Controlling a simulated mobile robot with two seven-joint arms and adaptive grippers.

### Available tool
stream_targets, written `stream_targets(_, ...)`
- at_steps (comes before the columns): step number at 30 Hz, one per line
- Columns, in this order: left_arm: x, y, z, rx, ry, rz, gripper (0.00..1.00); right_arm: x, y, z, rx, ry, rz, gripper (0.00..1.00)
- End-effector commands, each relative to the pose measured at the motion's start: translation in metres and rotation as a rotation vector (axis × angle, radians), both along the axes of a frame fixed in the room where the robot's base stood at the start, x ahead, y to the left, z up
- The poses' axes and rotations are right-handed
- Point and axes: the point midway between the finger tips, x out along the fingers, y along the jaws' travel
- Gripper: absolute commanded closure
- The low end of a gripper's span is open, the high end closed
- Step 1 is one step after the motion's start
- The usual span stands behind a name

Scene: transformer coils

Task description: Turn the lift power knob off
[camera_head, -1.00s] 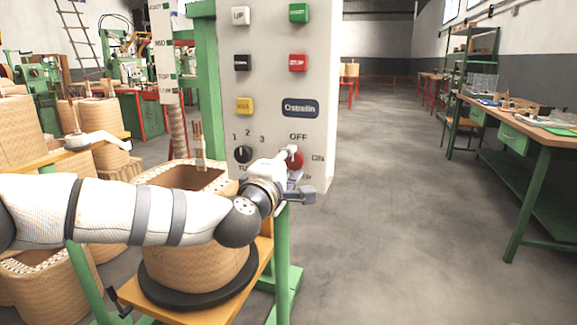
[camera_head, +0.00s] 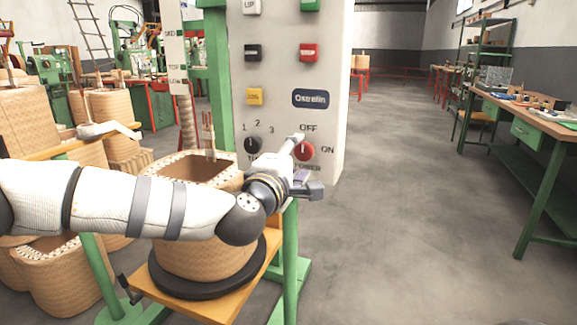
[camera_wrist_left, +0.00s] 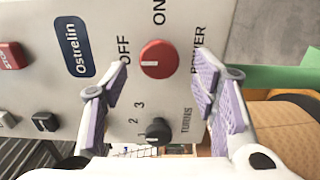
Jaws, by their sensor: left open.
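The red power knob (camera_head: 304,150) sits low on the grey control panel (camera_head: 285,60), with OFF above it and ON to its right. In the left wrist view the knob (camera_wrist_left: 158,59) shows between the fingers, with a pale pointer mark on its face; the mark looks turned toward the OFF side. My left gripper (camera_head: 299,158) is in front of the knob. In the left wrist view its purple-padded fingers (camera_wrist_left: 160,88) stand wide open on either side of the knob, not visibly touching it. My right gripper is not seen.
A black turns knob (camera_head: 253,145) is left of the red knob. Yellow (camera_head: 255,96), black and red buttons are above. A wound coil (camera_head: 205,255) stands on a black disc below my left arm. A workbench (camera_head: 530,125) is at the right; the floor between is clear.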

Motion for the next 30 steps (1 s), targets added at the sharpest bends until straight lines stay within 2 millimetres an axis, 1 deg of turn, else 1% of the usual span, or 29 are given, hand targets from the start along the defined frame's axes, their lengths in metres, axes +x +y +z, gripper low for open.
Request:
stream_targets(1,-0.011,0.004,0.001,-0.001,0.000,-0.001,0.46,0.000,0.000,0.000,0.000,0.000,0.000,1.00)
stream_targets(6,-0.056,0.018,0.001,-0.002,0.002,-0.002,0.46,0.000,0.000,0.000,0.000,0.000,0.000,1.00)
stream_targets(9,-0.077,0.025,0.001,-0.001,0.000,-0.001,0.46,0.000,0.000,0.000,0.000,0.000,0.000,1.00)
stream_targets(12,-0.090,0.029,0.000,0.000,0.001,-0.001,0.46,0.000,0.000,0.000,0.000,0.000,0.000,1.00)
stream_targets(15,-0.096,0.031,0.001,0.000,0.000,-0.001,0.46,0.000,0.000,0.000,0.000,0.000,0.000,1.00)
stream_targets(23,-0.097,0.031,0.000,0.000,0.000,-0.001,0.46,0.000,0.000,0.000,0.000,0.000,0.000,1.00)
stream_targets(24,-0.098,0.030,-0.003,0.008,0.007,-0.005,0.46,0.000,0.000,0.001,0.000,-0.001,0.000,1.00)
stream_targets(26,-0.104,0.025,-0.019,0.041,0.037,-0.026,0.46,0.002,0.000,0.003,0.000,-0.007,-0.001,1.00)
stream_targets(29,-0.134,0.010,-0.079,0.177,0.151,-0.112,0.46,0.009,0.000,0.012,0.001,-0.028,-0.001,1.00)
stream_targets(30,-0.154,0.006,-0.112,0.251,0.214,-0.161,0.46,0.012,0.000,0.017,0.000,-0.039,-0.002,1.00)
